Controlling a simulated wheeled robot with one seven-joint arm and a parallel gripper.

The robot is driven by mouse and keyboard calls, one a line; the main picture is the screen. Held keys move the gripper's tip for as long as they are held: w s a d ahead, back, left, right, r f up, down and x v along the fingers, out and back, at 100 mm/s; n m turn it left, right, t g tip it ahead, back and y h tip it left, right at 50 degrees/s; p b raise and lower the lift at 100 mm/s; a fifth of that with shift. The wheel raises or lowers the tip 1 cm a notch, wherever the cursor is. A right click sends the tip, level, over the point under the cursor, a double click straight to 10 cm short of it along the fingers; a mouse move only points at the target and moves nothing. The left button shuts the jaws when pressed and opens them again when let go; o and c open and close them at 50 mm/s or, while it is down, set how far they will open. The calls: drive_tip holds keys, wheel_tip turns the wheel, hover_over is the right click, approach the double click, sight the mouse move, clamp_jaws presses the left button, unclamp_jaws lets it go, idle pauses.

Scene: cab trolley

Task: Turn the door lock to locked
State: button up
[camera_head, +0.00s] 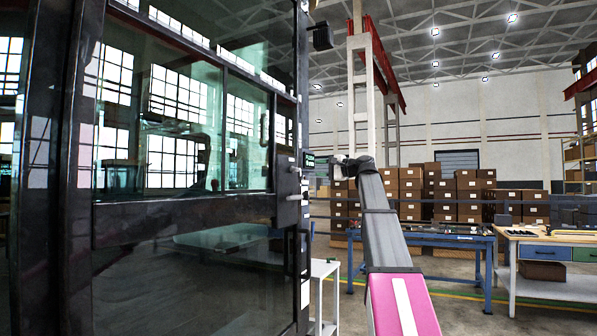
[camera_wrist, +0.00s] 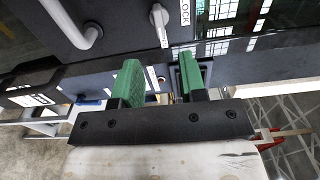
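The door lock knob (camera_wrist: 159,22) is a small light-grey lever on a dark panel at the top middle of the wrist view. A white label (camera_wrist: 186,10) reading "LOCK" is to its right. My gripper (camera_wrist: 160,74) has two green fingers, set apart with nothing held between them. The knob appears beyond the fingertips, roughly in line with the gap, and I see no contact. In the head view, the glazed cab door (camera_head: 190,205) fills the left side, and my gripper (camera_head: 336,166) is beside its right edge. The knob is too small to make out there.
A thick grey handle (camera_wrist: 83,33) is left of the knob in the wrist view. A white trolley (camera_head: 320,268) stands below the door's edge. A blue workbench (camera_head: 440,241), stacked boxes (camera_head: 470,190) and a wooden-topped table (camera_head: 550,238) stand behind and to the right.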

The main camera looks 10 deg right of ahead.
sight(299, 169)
drive_tip(key=x, duration=1)
clamp_jaws()
